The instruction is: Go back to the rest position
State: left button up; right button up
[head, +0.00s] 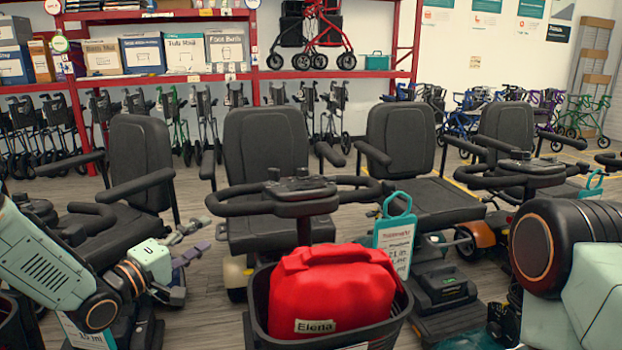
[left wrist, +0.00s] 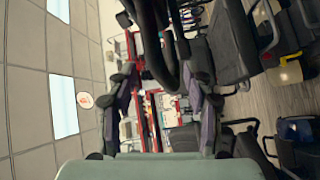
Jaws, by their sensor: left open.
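My left gripper (head: 203,237) is at the left in the head view. Its two purple-grey fingers are apart and empty, beside the left armrest side of the middle scooter seat. In the left wrist view, the open fingers (left wrist: 165,78) frame a dark curved bar seen beyond them; I cannot tell its distance. My right arm shows at the right edge of the head view, but its gripper is not visible. A red bag (head: 330,292) labelled "Elena" sits in the black front basket (head: 392,325) of the nearest scooter, apart from my left gripper.
Black handlebars (head: 300,192) rise behind the basket. A teal-framed price tag (head: 394,240) hangs beside it. Scooters with black seats (head: 265,150) stand in a row. Red shelving (head: 75,120) with boxes and rollators lines the back. Some grey floor (head: 205,285) shows between scooters.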

pick_arm(q)
jog(key=s+d+f+m+g+y, duration=0.1)
jog(key=s+f+m+g+y, duration=0.25)
jog(key=s+f, duration=0.5)
jog(key=s+d+f+m+g+y, duration=0.15)
jog(key=s+f+g, duration=0.35)
jog(key=f, duration=0.6)
jog(key=s+f+m+g+y+p, duration=0.1)
jog(key=s+f+g, duration=0.3)
jog(key=s, duration=1.1)
jog(key=s+d+f+m+g+y+p, duration=0.1)
jog(key=s+f+m+g+y, duration=0.1)
jog(key=s, duration=1.3)
notch_tip(320, 180, down, 2)
jog(key=shift+s+f+m+g+p, duration=0.15)
jog(key=shift+s+m+g+p, duration=0.2)
jog(key=shift+m+g, duration=0.55)
jog(key=shift+d, duration=0.1)
jog(key=shift+c, duration=1.4)
